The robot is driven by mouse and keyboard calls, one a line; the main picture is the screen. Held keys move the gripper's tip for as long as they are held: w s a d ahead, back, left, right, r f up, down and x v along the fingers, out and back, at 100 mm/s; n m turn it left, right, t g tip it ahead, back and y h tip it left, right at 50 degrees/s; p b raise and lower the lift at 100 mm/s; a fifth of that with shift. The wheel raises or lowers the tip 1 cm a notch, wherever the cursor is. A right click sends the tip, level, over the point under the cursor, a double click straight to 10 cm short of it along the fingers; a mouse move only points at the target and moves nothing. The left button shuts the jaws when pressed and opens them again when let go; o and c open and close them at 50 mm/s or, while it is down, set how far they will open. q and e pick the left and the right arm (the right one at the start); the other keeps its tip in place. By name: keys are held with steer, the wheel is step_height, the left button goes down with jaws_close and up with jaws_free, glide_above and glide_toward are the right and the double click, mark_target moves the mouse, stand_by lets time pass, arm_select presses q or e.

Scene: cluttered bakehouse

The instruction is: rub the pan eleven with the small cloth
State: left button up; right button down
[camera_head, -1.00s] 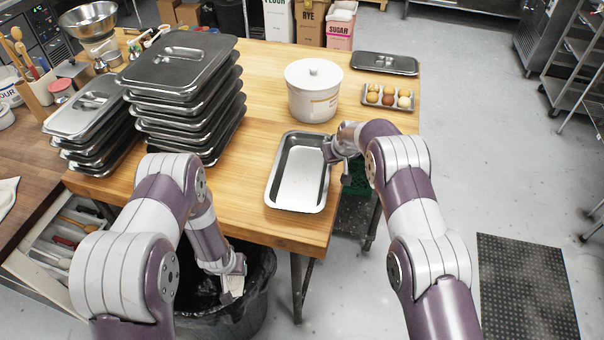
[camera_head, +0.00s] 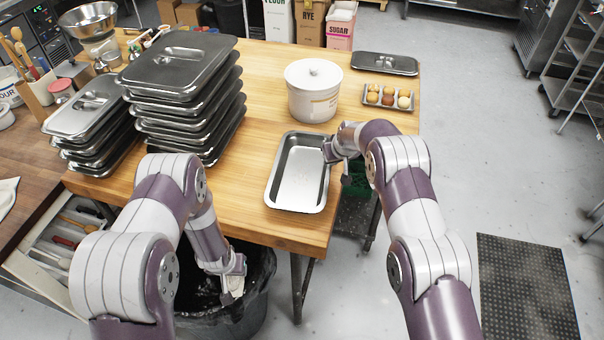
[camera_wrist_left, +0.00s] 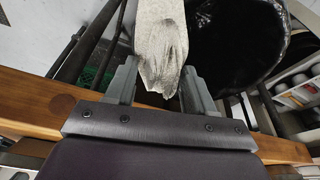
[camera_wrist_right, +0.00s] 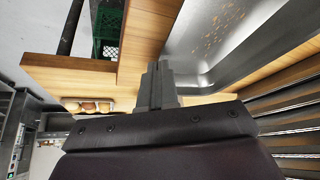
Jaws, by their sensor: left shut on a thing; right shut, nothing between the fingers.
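A single open metal pan (camera_head: 300,175) lies near the front edge of the wooden table; no number is readable on it. In the right wrist view the pan (camera_wrist_right: 196,66) has brownish specks on its inside. My right gripper (camera_wrist_right: 157,78) is shut and empty, close by the pan's right rim; I cannot tell whether it touches. My left gripper (camera_wrist_left: 155,88) is shut on the small cloth (camera_wrist_left: 160,35), pale and hanging, with a dark grey smear. In the head view the cloth (camera_head: 231,290) is over the black-lined bin, below table height and apart from the pan.
Stacks of lidded pans (camera_head: 180,75) stand at the table's left. A white tub (camera_head: 313,95), an egg tray (camera_head: 388,97) and a metal lid (camera_head: 384,63) lie behind the pan. The black bin (camera_head: 250,315) stands in front. The table left of the pan is clear.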

arm_select(q)
steer(key=shift+f+b, duration=0.45)
arm_select(e)
steer(key=shift+f, duration=0.45)
